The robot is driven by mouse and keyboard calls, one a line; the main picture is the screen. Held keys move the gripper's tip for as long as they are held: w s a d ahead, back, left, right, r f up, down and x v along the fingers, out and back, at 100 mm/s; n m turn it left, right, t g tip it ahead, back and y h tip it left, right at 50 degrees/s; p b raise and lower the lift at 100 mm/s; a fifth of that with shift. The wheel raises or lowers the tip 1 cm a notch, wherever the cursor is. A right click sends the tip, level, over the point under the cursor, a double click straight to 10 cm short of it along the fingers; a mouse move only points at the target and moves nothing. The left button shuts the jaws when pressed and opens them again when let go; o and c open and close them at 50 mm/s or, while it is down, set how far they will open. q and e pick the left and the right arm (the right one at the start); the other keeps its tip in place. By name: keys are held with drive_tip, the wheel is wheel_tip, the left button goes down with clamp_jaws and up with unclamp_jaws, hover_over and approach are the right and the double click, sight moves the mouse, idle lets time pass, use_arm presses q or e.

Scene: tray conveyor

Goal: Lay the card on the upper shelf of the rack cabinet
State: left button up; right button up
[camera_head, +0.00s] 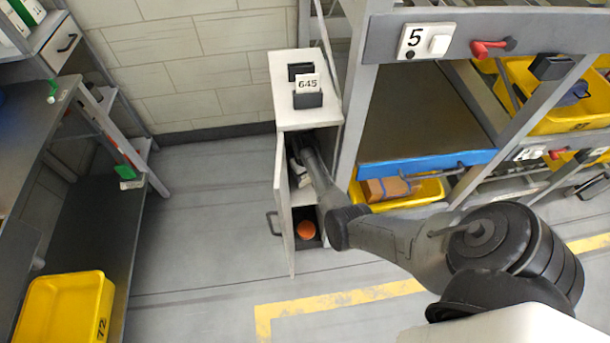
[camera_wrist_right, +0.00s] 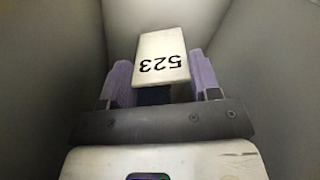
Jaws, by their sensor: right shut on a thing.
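The rack cabinet (camera_head: 307,117) is a narrow white unit with its door (camera_head: 285,215) standing open. My right arm reaches into its upper compartment, and my right gripper (camera_head: 301,163) is mostly hidden there. In the right wrist view, the right gripper (camera_wrist_right: 160,88) is shut on a white card (camera_wrist_right: 162,57) marked 523, between its purple finger pads. Grey walls surround the card closely; I cannot tell whether it touches the upper shelf (camera_head: 304,196). My left gripper is not in view.
A card marked 645 (camera_head: 308,84) stands in a dark holder on the cabinet's top. An orange round thing (camera_head: 306,230) lies in the lower compartment. A grey rack with a blue-edged shelf (camera_head: 430,163) stands close on the right. The floor left of the door is clear.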

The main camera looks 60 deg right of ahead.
drive_tip(key=shift+r, duration=0.1)
drive_tip(key=o, duration=0.6)
drive_tip(key=shift+f, duration=0.2)
drive_tip(key=o, duration=0.3)
drive_tip(key=shift+r, duration=0.1)
wheel_tip(320, 180, up, 12)
drive_tip(key=p, duration=0.5)
